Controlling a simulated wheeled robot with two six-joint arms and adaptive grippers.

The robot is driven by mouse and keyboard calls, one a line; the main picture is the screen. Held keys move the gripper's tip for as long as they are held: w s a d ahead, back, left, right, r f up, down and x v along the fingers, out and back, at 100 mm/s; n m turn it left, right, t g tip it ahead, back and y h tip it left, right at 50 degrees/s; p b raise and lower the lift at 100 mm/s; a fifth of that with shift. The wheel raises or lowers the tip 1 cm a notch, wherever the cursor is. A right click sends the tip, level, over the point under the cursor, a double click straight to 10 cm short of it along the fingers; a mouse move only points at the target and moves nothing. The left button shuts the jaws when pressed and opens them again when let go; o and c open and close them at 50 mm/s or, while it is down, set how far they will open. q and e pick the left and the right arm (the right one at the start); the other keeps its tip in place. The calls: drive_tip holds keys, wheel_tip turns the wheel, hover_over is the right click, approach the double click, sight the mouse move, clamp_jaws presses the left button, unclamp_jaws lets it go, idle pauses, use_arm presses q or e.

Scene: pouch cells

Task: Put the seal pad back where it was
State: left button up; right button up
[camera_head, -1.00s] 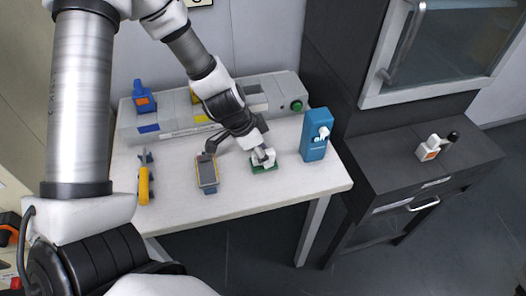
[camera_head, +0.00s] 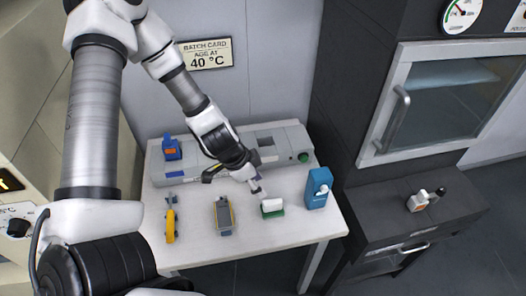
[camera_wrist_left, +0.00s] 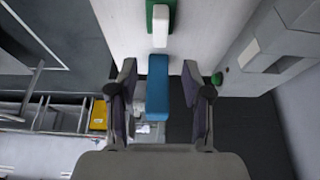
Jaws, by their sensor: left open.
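A white block on a green base (camera_head: 272,208), probably the seal pad, sits upright near the front right of the white table. Its green part (camera_wrist_left: 159,14) shows at the top of the left wrist view. My left gripper (camera_head: 259,190) is open, just behind and above the block in the head view, with no visible hold on it. In the left wrist view my left fingers (camera_wrist_left: 158,105) stand wide apart. A blue upright device (camera_head: 317,188) stands right of the block; a blue shape, probably this device, shows between the fingers (camera_wrist_left: 158,88). My right gripper is not in view.
A long grey machine (camera_head: 281,140) with a green button (camera_head: 303,157) runs along the table's back. A dark cabinet (camera_head: 375,215) stands to the right.

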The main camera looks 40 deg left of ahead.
use_arm(q)
drive_tip(key=s+f+n+g+y, duration=0.1)
drive_tip(key=s+f, duration=0.2)
drive_tip(key=s+d+f+n+y, duration=0.1)
drive_tip(key=s+f+n, duration=0.1)
drive_tip(key=s+f, duration=0.1)
drive_tip(key=s+d+f+n+g, duration=0.1)
drive_tip(key=s+f, duration=0.2)
drive_tip(key=shift+s+d+n+g+y, duration=0.15)
drive_tip(key=shift+s+n+g+y, duration=0.15)
drive_tip(key=shift+y, duration=0.1)
drive_tip(key=s+d+f+n+g, duration=0.1)
drive_tip(key=s+d+f+n, duration=0.2)
drive_tip(key=s, duration=0.5)
drive_tip(key=shift+d+f+n, duration=0.4)
drive_tip(key=shift+d+f, duration=0.35)
drive_tip(key=shift+f, duration=0.1)
